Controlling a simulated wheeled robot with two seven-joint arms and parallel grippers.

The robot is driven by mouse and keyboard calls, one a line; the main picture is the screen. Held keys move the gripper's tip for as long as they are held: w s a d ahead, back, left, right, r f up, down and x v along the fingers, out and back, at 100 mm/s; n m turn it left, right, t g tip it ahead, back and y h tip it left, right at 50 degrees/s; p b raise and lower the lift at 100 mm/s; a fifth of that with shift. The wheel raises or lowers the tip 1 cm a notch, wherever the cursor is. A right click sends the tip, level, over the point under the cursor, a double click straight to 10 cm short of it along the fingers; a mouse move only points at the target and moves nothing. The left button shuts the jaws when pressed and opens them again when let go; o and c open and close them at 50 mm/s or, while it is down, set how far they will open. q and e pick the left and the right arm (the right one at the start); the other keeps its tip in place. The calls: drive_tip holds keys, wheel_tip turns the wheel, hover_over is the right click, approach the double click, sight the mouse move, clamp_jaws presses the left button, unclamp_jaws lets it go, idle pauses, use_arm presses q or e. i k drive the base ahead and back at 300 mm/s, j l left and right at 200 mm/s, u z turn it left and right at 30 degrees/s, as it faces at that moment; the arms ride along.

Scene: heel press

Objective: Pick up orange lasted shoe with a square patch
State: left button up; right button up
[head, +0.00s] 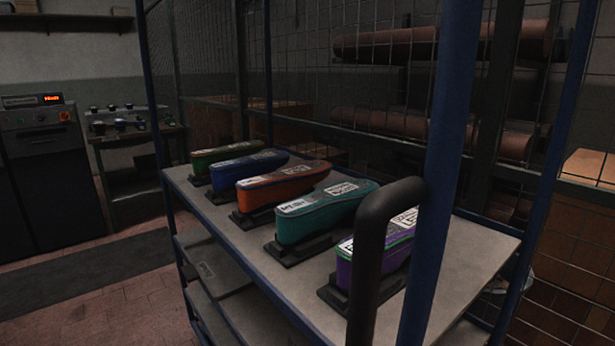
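The orange lasted shoe (281,191) lies in the middle of a row of shoes on the top shelf of a blue-framed rack, in the head view. It rests on a black holder (251,218). White labels show on its top surface; I cannot make out clearly whether a patch is square. A blue shoe (247,168) is just behind it to the left and a teal shoe (325,212) is just in front to the right. Neither of my grippers is in view.
A green shoe (218,156) and a purple shoe (381,252) stand at the row's ends. A dark handle (369,240) and blue post (440,170) partly block the purple shoe. The shelf (462,255) is bare at right. A machine (42,165) stands at far left.

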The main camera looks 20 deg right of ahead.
sight(264, 192)
drive_tip(key=i+j+z, duration=0.6)
drive_tip(key=j+z, duration=0.15)
drive_tip(key=i+j+z, duration=0.1)
drive_tip(key=j+z, duration=0.15)
drive_tip(key=j, duration=0.2)
drive_tip(key=i+j+z, duration=0.1)
drive_tip(key=j+z, duration=0.15)
drive_tip(key=j, duration=0.15)
drive_tip(key=j+z, duration=0.2)
drive_tip(key=j, duration=0.2)
drive_tip(key=i, duration=0.05)
